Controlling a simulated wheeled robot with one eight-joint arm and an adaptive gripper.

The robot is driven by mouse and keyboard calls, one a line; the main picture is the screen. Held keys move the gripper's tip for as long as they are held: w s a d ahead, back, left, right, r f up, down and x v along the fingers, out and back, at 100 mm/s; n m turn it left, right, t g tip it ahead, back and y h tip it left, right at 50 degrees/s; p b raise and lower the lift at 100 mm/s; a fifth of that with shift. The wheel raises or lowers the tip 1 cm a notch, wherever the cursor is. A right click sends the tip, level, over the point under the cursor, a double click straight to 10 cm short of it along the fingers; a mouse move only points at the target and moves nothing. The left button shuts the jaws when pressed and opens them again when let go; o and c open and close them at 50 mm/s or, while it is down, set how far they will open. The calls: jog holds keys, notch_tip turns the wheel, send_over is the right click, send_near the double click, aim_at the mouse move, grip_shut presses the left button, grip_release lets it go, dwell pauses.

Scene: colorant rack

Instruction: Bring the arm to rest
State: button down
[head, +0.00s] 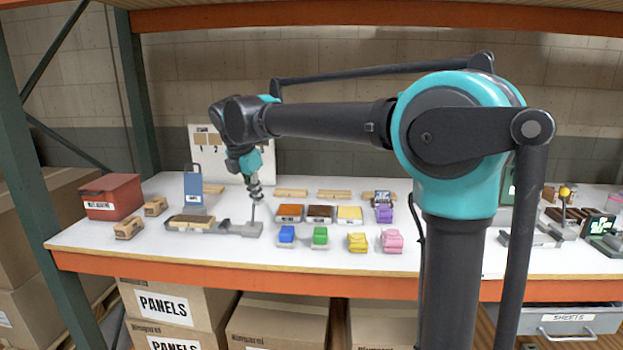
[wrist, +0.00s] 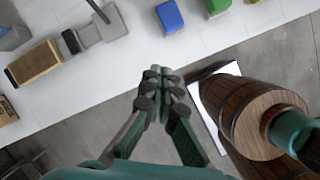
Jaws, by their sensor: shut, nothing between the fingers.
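My arm (head: 330,125) reaches from the right to the left across the shelf in the head view, its last part pointing down. My gripper (head: 255,194) hangs above the white shelf top (head: 150,235) and looks empty. In the wrist view my gripper (wrist: 163,78) has its fingertips together, with nothing between them. Whether the fingers touch anything is not shown, but I see no contact.
Below the gripper is a grey device (head: 243,229) with a wooden block (head: 190,222). Blue (head: 287,234), green (head: 320,235), yellow (head: 358,242) and pink (head: 392,240) pieces stand near the front edge. A red box (head: 112,197) is at left. Wooden barrels (wrist: 245,108) show in the wrist view.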

jog(key=s+d+f+m, duration=0.1)
jog(key=d+f+m, duration=0.4)
jog(key=d, duration=0.2)
jog(key=s+d+f+m, duration=0.2)
jog(key=d+f+m, duration=0.3)
jog(key=d, duration=0.3)
jog(key=s+d+f+m+y, duration=0.1)
jog(key=s+d+f+m, duration=0.1)
jog(key=d+f+m, duration=0.3)
jog(key=shift+s+d+f, duration=0.1)
jog(key=shift+d+f, duration=0.05)
jog(key=shift+d, duration=0.65)
jog(key=shift+s+d+f, duration=0.1)
jog(key=shift+d+f, duration=0.05)
jog(key=shift+d, duration=0.65)
jog(key=s+d+f+m+t, duration=0.1)
jog(key=s+d+f+m, duration=1)
jog(key=s, duration=0.3)
jog(key=shift+f+m+y, duration=0.3)
jog(key=shift+f+m, duration=0.5)
jog(key=shift+m, duration=0.1)
